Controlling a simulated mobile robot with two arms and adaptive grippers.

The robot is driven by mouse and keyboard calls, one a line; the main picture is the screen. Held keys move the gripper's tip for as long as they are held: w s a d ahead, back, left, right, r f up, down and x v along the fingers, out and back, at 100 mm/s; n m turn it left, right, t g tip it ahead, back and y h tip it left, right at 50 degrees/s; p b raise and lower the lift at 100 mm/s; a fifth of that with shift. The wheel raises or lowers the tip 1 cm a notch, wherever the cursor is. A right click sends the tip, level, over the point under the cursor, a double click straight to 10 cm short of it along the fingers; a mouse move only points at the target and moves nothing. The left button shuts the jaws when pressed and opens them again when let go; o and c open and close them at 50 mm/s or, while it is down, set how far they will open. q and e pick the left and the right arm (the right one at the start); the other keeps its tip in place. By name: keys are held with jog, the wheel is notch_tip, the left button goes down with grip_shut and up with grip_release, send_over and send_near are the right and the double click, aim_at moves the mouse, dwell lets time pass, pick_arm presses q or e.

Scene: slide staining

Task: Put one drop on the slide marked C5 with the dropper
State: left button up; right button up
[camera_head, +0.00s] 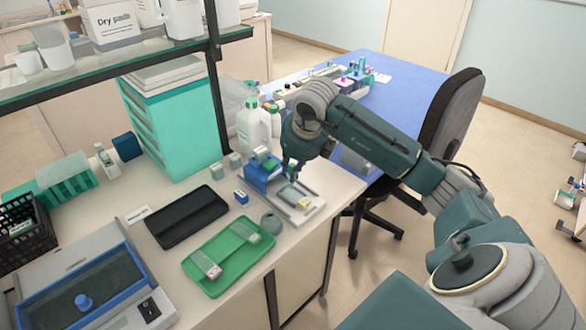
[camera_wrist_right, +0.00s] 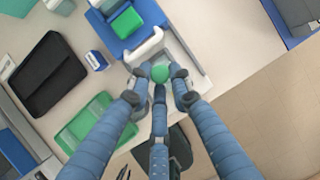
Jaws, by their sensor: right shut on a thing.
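My right gripper (camera_head: 292,168) points down above a white staining board (camera_head: 304,213) near the bench's right edge. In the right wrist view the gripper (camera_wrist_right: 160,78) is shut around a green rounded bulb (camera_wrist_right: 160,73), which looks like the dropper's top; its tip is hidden. Two slides with pale ends lie in the green tray (camera_head: 212,278): one at the near left (camera_head: 205,263), one at the far right (camera_head: 246,232). Their marks are too small to read, so I cannot tell which is C5. My left gripper is not in view.
A blue holder (camera_wrist_right: 119,36) with a green block stands beside the board. A black tray (camera_head: 187,217) and a small blue-and-white box (camera_head: 241,197) lie to the left. A small grey round pot (camera_head: 271,222) stands near the green tray. White bottles (camera_head: 253,127) stand behind.

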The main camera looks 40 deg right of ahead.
jog(key=shift+f+b, duration=0.55)
dwell(1.7)
jog(key=shift+r, duration=0.1)
jog(key=shift+r+p, duration=2.3)
jog(key=shift+r, duration=1.15)
